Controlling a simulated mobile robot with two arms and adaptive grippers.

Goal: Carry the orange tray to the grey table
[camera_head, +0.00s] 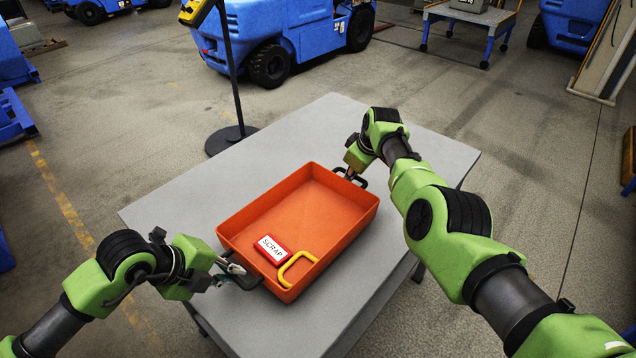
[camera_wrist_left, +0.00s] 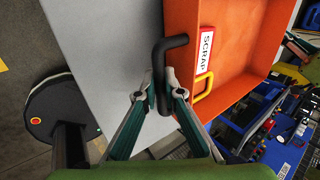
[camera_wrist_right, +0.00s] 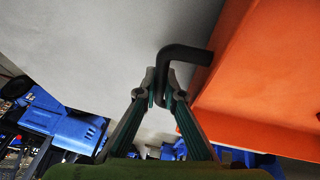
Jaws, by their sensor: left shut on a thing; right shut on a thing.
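The orange tray (camera_head: 330,208) is level on or just above the grey table (camera_head: 180,195); I cannot tell if it touches. It has a black handle at each end. Inside lie a red block (camera_head: 271,249) with a white "SCRAP" label and a yellow handle (camera_head: 298,266). My left gripper (camera_head: 232,272) is shut on the near-left black handle, which also shows in the left wrist view (camera_wrist_left: 176,40). My right gripper (camera_head: 352,172) is shut on the far black handle, which shows in the right wrist view (camera_wrist_right: 190,52). The right gripper's fingertips are partly hidden in the head view.
A black post on a round base (camera_head: 231,139) stands just behind the table's far-left edge. A blue vehicle (camera_head: 285,35) and a wheeled cart (camera_head: 470,25) are further back. The tabletop is bare to the left of the tray and at the back.

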